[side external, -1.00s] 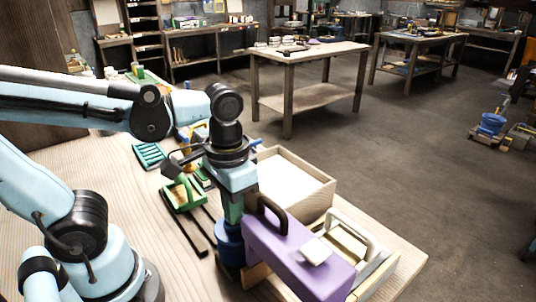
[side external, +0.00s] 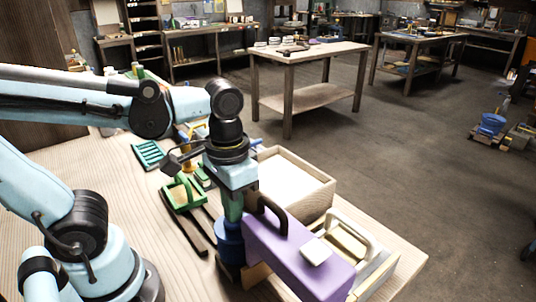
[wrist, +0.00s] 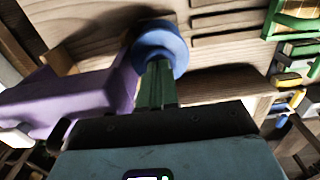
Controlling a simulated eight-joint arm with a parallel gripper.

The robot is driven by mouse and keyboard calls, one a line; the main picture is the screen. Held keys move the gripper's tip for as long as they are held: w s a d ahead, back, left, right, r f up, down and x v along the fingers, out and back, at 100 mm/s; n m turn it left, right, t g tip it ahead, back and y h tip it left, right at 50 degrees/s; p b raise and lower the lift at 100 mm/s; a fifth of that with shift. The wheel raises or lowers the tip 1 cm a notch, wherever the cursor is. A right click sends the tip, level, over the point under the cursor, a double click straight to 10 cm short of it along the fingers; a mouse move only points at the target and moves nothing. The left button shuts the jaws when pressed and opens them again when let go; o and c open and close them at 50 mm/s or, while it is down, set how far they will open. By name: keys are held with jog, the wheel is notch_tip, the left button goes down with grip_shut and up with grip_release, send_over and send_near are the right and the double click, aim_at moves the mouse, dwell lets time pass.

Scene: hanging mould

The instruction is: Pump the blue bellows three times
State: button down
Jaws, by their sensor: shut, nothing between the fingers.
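The blue bellows (side external: 229,242) stands upright on the wooden bench, just left of a purple block with a dark handle. In the wrist view its round blue top (wrist: 160,42) shows just beyond my fingertips. My gripper (side external: 233,212) points down right over the bellows, with its green fingers closed together and nothing between them. In the wrist view the shut fingers (wrist: 157,66) overlap the edge of the blue top. They look to be at or very near its surface; the exact contact is hidden.
The purple block (side external: 290,254) stands close on the right. Behind it is an open wooden box (side external: 318,200). A green-and-yellow item (side external: 183,193) and a teal rack (side external: 149,153) lie farther back on the bench. The bench's left middle is clear.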

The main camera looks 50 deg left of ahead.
jog(key=shift+f, duration=0.55)
jog(key=shift+r, duration=0.9)
jog(key=shift+f, duration=0.1)
